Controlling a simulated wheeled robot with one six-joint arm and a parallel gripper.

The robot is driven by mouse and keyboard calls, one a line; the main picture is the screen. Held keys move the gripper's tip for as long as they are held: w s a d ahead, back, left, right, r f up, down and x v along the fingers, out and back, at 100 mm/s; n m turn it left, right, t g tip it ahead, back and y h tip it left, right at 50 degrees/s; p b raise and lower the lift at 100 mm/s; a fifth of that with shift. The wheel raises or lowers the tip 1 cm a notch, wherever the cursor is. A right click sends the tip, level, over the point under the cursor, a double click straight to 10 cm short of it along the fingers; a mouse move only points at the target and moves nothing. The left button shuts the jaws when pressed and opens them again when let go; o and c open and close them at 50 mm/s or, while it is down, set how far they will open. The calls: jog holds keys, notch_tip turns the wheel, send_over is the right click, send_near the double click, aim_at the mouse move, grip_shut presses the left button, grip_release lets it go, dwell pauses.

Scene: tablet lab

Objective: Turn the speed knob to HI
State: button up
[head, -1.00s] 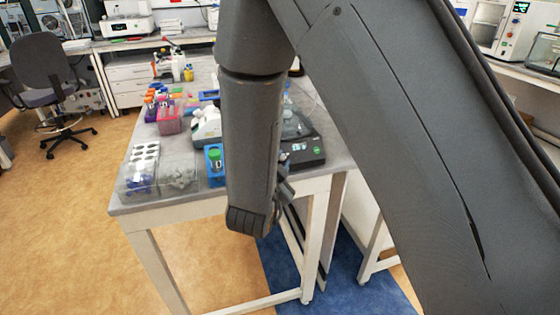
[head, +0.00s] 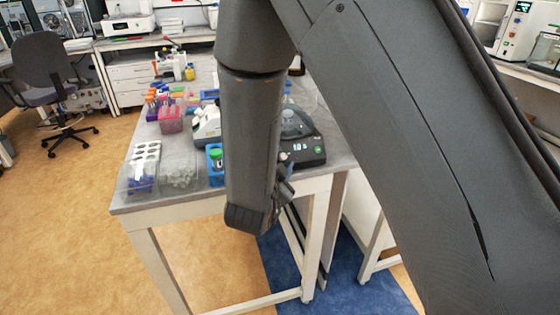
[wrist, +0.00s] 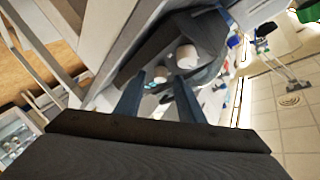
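A dark device (head: 308,158) with a clear domed top and a lit front display stands near the right front edge of the table, partly behind my arm in the head view. In the wrist view its dark front face (wrist: 150,52) carries two pale round knobs. The larger knob (wrist: 187,57) is up and to the right, the smaller knob (wrist: 160,76) lower and to the left. I cannot read labels or tell which is the speed knob. My gripper (wrist: 160,86) is open, its two fingers apart and pointing at this face. Contact with a knob cannot be told.
The bench (head: 190,208) also holds a clear rack (head: 143,165), a blue holder with a green-capped tube (head: 215,158), a pink tube rack (head: 171,120) and a white instrument (head: 207,125), all left of my arm. Open floor lies before the bench.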

jog(key=b+v, duration=0.1)
jog(key=v, duration=0.7)
jog(key=shift+w, duration=0.15)
jog(key=w+d+f+n+g+y, duration=0.2)
jog(key=d+f+n+g+y, duration=0.2)
jog(key=f+n+g, duration=0.15)
jog(key=s+d+n+g, duration=0.7)
jog(key=s+d+g, duration=0.1)
jog(key=s+d, duration=0.8)
jog(key=shift+s+r+g, duration=0.2)
jog(key=shift+r+g, duration=0.15)
jog(key=shift+r, duration=0.15)
